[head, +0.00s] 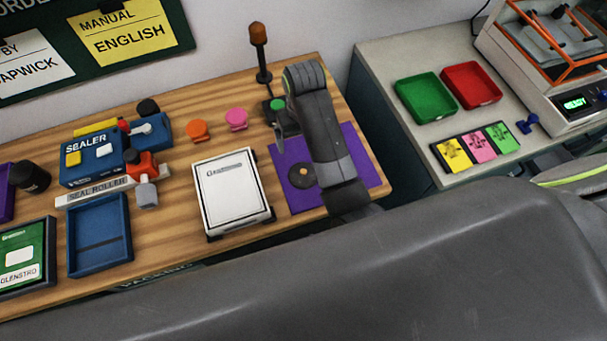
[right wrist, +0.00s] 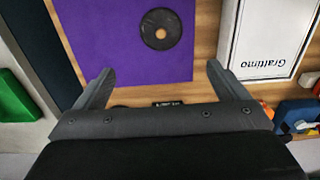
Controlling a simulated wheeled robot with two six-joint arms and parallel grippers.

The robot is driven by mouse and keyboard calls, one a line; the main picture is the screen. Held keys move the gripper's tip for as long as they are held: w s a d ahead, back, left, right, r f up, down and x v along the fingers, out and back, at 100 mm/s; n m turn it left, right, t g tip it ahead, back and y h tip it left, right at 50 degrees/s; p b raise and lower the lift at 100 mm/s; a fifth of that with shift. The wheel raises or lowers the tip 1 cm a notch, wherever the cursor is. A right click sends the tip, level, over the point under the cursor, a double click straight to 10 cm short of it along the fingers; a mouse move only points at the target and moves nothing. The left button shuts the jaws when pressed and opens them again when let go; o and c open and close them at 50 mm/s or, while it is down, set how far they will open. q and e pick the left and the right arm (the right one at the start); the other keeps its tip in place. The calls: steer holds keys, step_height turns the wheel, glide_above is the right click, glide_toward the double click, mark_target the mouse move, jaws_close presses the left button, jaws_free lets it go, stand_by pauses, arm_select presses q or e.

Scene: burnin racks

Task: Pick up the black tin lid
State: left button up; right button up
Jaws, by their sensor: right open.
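The black tin lid (head: 302,175) appears to be the flat, round black disc with a small tan centre. It lies on the purple mat (head: 361,158), beside my right arm in the head view. The right wrist view shows the lid (right wrist: 160,28) whole, near the top, on the mat (right wrist: 110,50). My right gripper (head: 284,130) is over the mat's far edge, apart from the lid. In the right wrist view its two fingers (right wrist: 160,76) are spread, with nothing between them. My left gripper is not in view.
A white box (head: 233,192) stands left of the mat. Orange (head: 196,130) and pink (head: 236,119) round pieces and an amber lamp (head: 258,35) stand farther back. A blue tray (head: 99,234) is at left. Green (head: 425,97) and red (head: 471,85) trays sit on the right counter.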

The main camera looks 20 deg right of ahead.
step_height(320, 180, down, 5)
steer(key=b, duration=0.3)
steer(key=p, duration=0.2)
glide_above(304, 173)
steer(key=f, duration=0.5)
steer(key=shift+w+d, duration=0.15)
steer(key=shift+w, duration=0.2)
steer(key=shift+f, duration=0.6)
step_height(304, 173, down, 4)
steer(key=shift+s+p, duration=0.1)
steer(key=shift+p, duration=0.45)
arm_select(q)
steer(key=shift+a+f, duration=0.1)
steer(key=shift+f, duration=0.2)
arm_select(e)
steer(key=shift+f, duration=0.65)
steer(key=shift+s, duration=0.1)
steer(key=c, duration=1.2)
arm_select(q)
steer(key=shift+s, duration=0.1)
arm_select(e)
steer(key=shift+s, duration=0.1)
steer(key=shift+c, duration=0.8)
